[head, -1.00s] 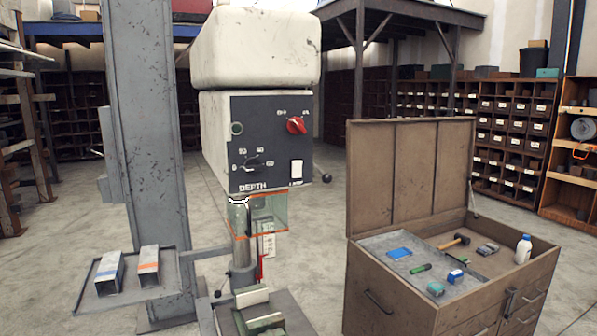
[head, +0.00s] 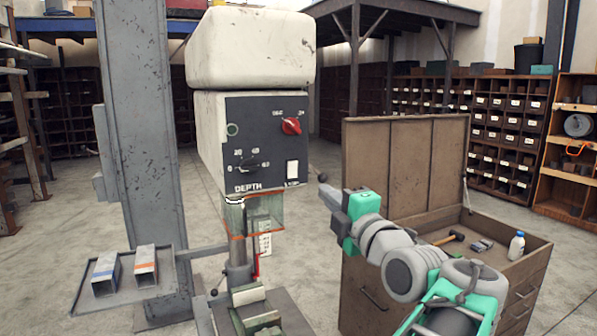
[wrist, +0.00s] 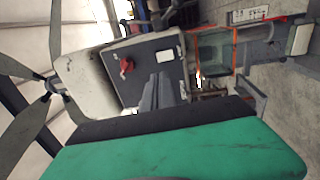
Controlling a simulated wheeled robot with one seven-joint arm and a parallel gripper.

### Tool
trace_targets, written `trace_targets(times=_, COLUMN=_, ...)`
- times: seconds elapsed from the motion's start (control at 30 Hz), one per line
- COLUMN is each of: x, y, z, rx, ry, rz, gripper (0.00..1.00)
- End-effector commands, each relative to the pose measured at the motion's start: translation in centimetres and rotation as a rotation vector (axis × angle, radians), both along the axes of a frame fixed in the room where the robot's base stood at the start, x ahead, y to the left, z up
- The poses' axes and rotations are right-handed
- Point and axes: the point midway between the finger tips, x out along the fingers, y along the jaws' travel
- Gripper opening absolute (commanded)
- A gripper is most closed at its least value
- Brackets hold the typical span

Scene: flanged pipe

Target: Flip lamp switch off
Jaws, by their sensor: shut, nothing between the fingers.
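The lamp switch (head: 292,173) is a white rectangular rocker at the lower right of the dark control panel (head: 245,150) on the drill press head. The printed label under it is partly legible. It also shows in the wrist view (wrist: 166,56), where the panel appears turned sideways. My gripper (head: 324,192) is shut and empty, to the right of the switch and slightly below it in the head view, apart from the panel. In the wrist view the closed fingers (wrist: 158,92) point toward the panel and overlap its lower part. I cannot tell which way the switch is tipped.
A red knob (head: 291,126) sits above the switch, and a depth dial (head: 250,165) sits left of it. A clear guard (head: 265,212) hangs below the panel. A black-knobbed lever (head: 322,177) sticks out near my gripper. An open tool chest (head: 400,160) stands at right.

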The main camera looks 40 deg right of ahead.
Motion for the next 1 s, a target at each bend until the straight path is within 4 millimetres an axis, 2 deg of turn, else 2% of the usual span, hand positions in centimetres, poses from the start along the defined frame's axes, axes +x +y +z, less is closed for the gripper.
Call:
trace_targets(times=0.27, x=0.9, y=-0.1, z=0.2, rx=0.003, ry=0.002, rz=0.003, gripper=0.00)
trace_targets(times=0.37, x=2.4, y=-0.5, z=0.6, rx=0.005, ry=0.003, rz=0.007, gripper=0.00)
trace_targets(times=0.8, x=11.3, y=-3.1, z=1.9, rx=0.007, ry=0.004, rz=0.005, gripper=0.00)
trace_targets(times=1.0, x=13.3, y=-3.8, z=1.8, rx=0.004, ry=0.004, rz=0.001, gripper=0.00)
